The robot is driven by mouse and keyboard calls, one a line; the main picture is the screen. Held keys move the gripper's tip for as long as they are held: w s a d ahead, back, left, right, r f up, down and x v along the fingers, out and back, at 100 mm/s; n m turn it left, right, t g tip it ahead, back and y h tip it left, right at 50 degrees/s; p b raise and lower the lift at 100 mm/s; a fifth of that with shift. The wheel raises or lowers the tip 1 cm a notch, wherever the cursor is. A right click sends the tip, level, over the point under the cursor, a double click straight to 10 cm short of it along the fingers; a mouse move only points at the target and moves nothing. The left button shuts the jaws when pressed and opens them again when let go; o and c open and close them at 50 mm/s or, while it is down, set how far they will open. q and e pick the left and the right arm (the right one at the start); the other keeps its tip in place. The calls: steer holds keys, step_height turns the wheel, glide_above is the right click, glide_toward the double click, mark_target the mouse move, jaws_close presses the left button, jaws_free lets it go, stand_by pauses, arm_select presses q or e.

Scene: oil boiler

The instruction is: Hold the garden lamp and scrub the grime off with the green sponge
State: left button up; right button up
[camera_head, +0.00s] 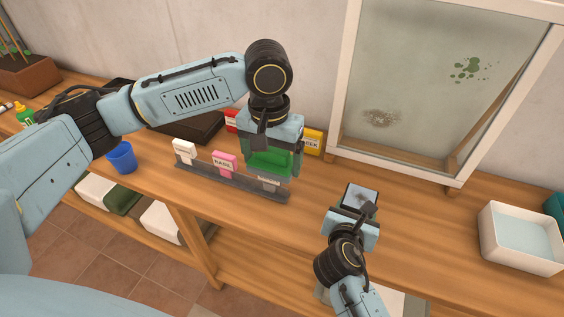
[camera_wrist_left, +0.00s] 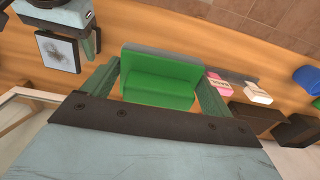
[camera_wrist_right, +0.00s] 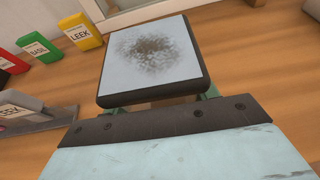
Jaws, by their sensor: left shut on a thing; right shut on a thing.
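My left gripper (camera_head: 271,168) is shut on the green sponge (camera_head: 268,162) and holds it above the bench, over the right end of a label rack. The sponge fills the space between the fingers in the left wrist view (camera_wrist_left: 158,75). My right gripper (camera_head: 352,214) is shut on the garden lamp (camera_head: 361,196), a dark-rimmed square with a pale panel. In the right wrist view the lamp's panel (camera_wrist_right: 155,52) faces up and carries a dark grey smudge of grime near its middle. The sponge and lamp are apart, with the lamp to the right of the sponge.
The grey rack (camera_head: 232,182) with name labels lies below my left gripper. Seed packets, one yellow (camera_head: 313,141), stand behind it. A framed pane (camera_head: 440,85) with green and brown stains stands at the back. A white water basin (camera_head: 522,238) is right; a blue cup (camera_head: 121,157) is left.

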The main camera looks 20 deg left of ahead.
arm_select(q)
glide_toward(362, 199)
steer(key=a+r, duration=0.2)
steer(key=a, duration=0.2)
steer(key=shift+d+f, duration=0.2)
steer(key=shift+f, duration=3)
steer(key=shift+f, duration=1.05)
steer(key=shift+d, duration=0.15)
steer(key=shift+d+r, duration=0.1)
steer(key=shift+d, duration=1.55)
steer(key=shift+s+d, duration=0.2)
steer(key=shift+d, duration=1.3)
steer(key=shift+a, duration=0.1)
